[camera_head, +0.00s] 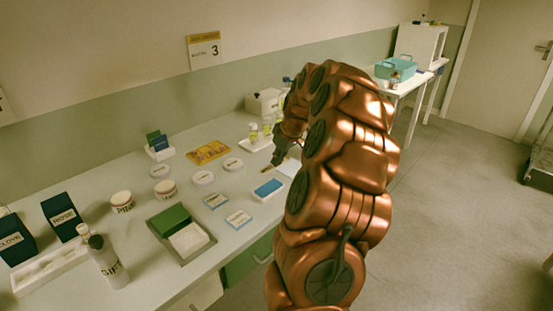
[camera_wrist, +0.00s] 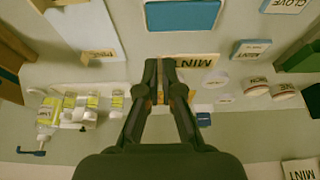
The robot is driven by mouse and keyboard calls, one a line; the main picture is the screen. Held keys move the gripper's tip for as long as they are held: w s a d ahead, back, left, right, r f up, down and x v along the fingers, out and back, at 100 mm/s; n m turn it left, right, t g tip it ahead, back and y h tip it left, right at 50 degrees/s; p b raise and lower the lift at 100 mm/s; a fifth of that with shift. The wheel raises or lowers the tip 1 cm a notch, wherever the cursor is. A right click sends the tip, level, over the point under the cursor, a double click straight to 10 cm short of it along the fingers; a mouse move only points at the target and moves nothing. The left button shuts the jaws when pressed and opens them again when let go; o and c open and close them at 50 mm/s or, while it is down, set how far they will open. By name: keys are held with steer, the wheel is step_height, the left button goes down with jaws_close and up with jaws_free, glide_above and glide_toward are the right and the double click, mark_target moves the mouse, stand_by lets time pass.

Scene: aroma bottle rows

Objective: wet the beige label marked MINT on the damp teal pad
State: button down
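My gripper (camera_wrist: 160,70) points down over the worktable, its two fingers close together. A beige label marked MINT (camera_wrist: 196,63) shows at the fingertips in the wrist view, with its lettering right of the fingers. It appears pinched between them; the fingers hide its left part. In the head view the gripper (camera_head: 276,162) hangs above the table, with a small tan edge at its tip. The teal-blue pad (camera_head: 268,187) lies nearer the front edge, apart from the gripper. It shows at the top of the wrist view (camera_wrist: 183,14), beyond the fingertips.
A white board with a PINE label (camera_wrist: 100,35) lies beside the pad. Small bottles (camera_head: 254,132) stand behind the gripper. Round lids (camera_head: 203,178), small labelled blocks (camera_head: 238,219) and a green-topped tray (camera_head: 171,219) sit to the left.

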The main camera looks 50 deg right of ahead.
mark_target(275, 183)
steer(key=shift+f+b, duration=0.1)
steer(key=shift+b, duration=0.25)
steer(key=shift+f, duration=0.25)
steer(key=shift+f+b, duration=2.05)
steer(key=shift+f, duration=0.8)
steer(key=shift+a+f+b, duration=0.1)
steer(key=shift+f+b, duration=0.35)
steer(key=shift+b, duration=0.1)
stand_by(0.8)
step_height(275, 183, up, 7)
steer(key=shift+p, duration=0.4)
stand_by(0.7)
